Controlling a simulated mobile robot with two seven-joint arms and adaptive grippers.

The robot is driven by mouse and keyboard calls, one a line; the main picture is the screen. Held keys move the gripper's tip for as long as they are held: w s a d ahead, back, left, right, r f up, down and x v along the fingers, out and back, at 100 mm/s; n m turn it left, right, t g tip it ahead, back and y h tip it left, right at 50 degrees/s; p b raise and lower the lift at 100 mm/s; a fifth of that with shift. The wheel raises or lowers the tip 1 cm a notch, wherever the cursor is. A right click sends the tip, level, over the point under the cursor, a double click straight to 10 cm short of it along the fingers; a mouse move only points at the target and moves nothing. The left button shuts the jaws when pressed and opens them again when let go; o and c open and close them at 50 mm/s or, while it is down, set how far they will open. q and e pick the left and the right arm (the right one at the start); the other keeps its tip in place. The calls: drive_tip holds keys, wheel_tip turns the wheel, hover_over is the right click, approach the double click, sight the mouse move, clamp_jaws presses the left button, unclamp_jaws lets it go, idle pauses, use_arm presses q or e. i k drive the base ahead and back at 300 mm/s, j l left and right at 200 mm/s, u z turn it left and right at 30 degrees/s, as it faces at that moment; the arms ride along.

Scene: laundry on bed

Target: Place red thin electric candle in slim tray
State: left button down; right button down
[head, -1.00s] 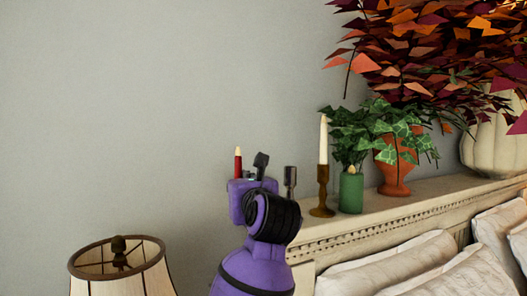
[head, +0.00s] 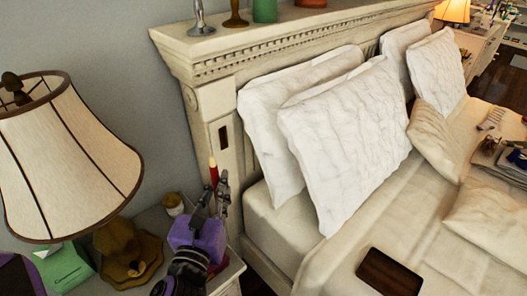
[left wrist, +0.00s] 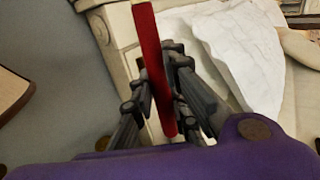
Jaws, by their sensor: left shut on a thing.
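The red thin electric candle (head: 214,173) has a cream tip and stands nearly upright in my left gripper (head: 222,192). The left wrist view shows the red candle (left wrist: 153,70) between the dark fingers (left wrist: 160,100), which are shut on it. The gripper is above the nightstand, beside the headboard's post. A dark brown, flat rectangular piece (head: 389,272) lies on the bed at the bottom right; it looks like a slim tray, though I cannot tell for sure. It is well to the right of the gripper. My right gripper is not in view.
A lamp (head: 70,150) stands on the nightstand at the left, with a green box (head: 65,268) and a small pot (head: 173,204) nearby. White pillows (head: 345,140) lean on the headboard (head: 215,75). Several items lie on the bed's far right.

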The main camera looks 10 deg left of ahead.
sight(390, 278)
drive_tip(key=z, duration=1.5)
drive_tip(key=k+z, duration=0.15)
drive_tip(key=z, duration=0.65)
drive_tip(key=k+l, duration=0.2)
drive_tip(key=k, duration=0.1)
